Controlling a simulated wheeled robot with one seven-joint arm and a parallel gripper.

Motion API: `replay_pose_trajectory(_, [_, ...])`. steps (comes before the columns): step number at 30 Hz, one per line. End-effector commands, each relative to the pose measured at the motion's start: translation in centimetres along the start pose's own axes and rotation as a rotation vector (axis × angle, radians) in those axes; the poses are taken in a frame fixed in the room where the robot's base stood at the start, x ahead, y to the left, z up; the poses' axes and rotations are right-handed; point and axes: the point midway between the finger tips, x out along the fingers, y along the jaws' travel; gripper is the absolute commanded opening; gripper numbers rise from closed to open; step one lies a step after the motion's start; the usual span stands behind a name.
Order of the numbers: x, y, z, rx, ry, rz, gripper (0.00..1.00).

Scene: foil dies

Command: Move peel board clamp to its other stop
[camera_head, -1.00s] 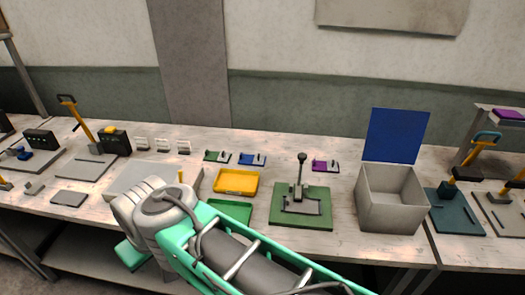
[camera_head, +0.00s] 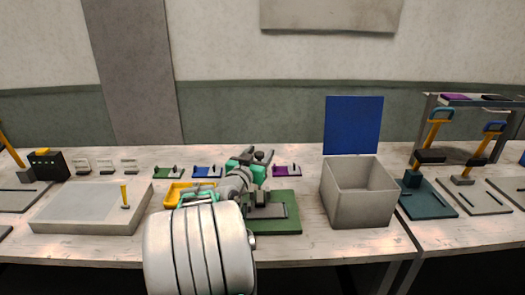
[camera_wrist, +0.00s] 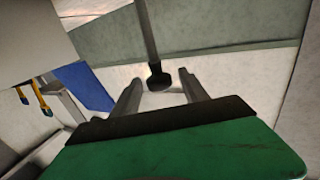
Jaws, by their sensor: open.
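A green board (camera_head: 286,225) with a grey frame on it stands on the bench, and I take it to be the peel board. Its clamp appears to be the lever with a black knob. In the head view my gripper (camera_head: 258,158) is over the board's back part and largely hides the lever. In the wrist view, which looks upside down, the dark lever rod ends in the black knob (camera_wrist: 159,79). The knob shows between the two fingertips of my gripper (camera_wrist: 161,84). The fingers are spread; I see no contact with the knob.
An open grey box (camera_head: 360,205) with a raised blue lid (camera_head: 353,125) stands right of the board. A yellow tray (camera_head: 176,192) is left, partly behind my arm. A pale slab (camera_head: 80,212) with a yellow post lies farther left. Small purple (camera_head: 286,171) and blue fixtures (camera_head: 205,172) stand behind.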

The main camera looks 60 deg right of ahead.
Motion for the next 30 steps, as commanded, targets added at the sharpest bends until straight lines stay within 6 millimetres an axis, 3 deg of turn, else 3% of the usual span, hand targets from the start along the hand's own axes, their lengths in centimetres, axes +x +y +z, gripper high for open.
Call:
replay_pose_trajectory(6, [2.9, 0.0, 0.0, -0.001, -0.002, 0.0, 0.52])
replay_pose_trajectory(14, [3.1, -0.1, 0.1, -0.001, -0.002, -0.002, 0.52])
replay_pose_trajectory(30, [3.0, -0.1, 0.1, -0.001, -0.002, -0.002, 0.08])
